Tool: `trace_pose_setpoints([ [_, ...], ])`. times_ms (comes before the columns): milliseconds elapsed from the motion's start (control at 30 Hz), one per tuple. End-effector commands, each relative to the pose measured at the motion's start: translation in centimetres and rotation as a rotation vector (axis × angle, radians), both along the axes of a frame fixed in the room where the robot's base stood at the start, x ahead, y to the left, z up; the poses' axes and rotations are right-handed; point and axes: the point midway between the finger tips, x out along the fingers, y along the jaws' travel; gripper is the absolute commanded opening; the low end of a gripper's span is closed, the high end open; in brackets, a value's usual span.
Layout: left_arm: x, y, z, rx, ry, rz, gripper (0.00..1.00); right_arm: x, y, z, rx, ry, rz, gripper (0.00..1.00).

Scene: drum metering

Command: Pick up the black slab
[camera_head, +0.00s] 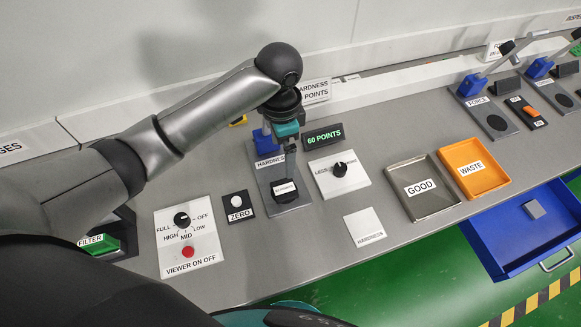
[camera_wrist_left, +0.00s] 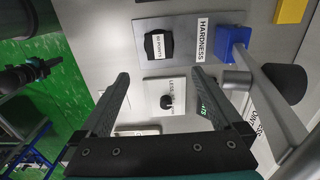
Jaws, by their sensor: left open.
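A black slab (camera_head: 286,193) with a white "60 POINTS" label lies on the grey hardness plate (camera_head: 270,184). It also shows in the left wrist view (camera_wrist_left: 158,45), beyond the fingertips, with the label facing the camera. My left gripper (camera_head: 291,158) hangs above the plate near the slab, pointing down. In the left wrist view my left gripper (camera_wrist_left: 160,75) is open, with nothing between its fingers. A white panel with a black knob (camera_wrist_left: 165,101) shows behind the gap. The slab appears apart from the fingers. My right gripper does not show.
A blue block (camera_head: 262,140) stands at the back of the hardness plate. The knob panel (camera_head: 339,173) and lit display (camera_head: 323,136) are just right. The GOOD tray (camera_head: 436,210) and orange WASTE tray (camera_head: 488,192) lie farther right, beside an open blue drawer (camera_head: 506,238).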

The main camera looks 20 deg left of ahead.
Motion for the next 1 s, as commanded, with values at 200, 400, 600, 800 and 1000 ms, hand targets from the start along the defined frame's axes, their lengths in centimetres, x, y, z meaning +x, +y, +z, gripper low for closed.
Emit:
trace_pose_setpoints([
  [200,-0.2,0.0,-3.5,0.001,0.006,0.0,1.0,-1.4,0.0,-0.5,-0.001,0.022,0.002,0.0],
  [400,-0.2,0.0,-7.7,0.002,0.005,0.001,1.0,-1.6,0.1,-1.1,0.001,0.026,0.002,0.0],
  [600,-0.1,0.0,-9.8,0.0,0.001,-0.001,1.0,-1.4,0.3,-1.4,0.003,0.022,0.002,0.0],
  [800,-0.3,0.1,-11.5,0.001,0.003,0.0,1.0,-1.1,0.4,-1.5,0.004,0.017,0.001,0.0],
  [1000,-0.3,0.2,-14.4,0.001,0.002,0.0,1.0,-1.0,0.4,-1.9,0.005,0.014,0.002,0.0],
])
